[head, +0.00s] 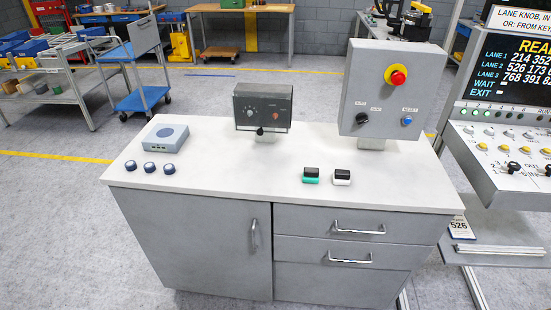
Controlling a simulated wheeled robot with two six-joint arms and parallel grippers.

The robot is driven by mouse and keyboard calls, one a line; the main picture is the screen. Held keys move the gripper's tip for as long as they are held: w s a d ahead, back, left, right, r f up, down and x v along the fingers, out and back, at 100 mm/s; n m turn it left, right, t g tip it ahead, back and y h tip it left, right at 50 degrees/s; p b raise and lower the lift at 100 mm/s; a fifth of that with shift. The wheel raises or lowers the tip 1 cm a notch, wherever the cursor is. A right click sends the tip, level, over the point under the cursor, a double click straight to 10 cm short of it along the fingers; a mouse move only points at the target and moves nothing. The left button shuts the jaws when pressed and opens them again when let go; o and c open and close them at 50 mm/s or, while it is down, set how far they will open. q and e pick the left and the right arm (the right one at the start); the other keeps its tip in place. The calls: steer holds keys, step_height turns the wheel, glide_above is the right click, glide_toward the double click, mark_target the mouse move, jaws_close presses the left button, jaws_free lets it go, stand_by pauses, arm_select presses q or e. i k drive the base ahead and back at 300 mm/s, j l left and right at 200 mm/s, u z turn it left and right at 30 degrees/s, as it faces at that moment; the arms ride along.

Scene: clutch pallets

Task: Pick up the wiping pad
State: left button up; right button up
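Two small block-shaped pads lie side by side near the front middle of the grey cabinet's white top. One pad (311,175) has a black upper part and a green underside. The other pad (342,177) has a black upper part and a white underside. They are a short gap apart. I cannot tell from their looks which one is the wiping pad. Neither of my grippers shows in the head view, and nothing touches the pads.
The cabinet top (222,175) is clear around the pads. A grey-blue box (165,137) and three dark round knobs (149,167) are at left. A dark control box (263,108) and a grey panel with a red button (397,77) stand behind. A console (500,160) is at right.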

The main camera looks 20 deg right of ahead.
mark_target(310, 174)
steer(key=z, duration=0.85)
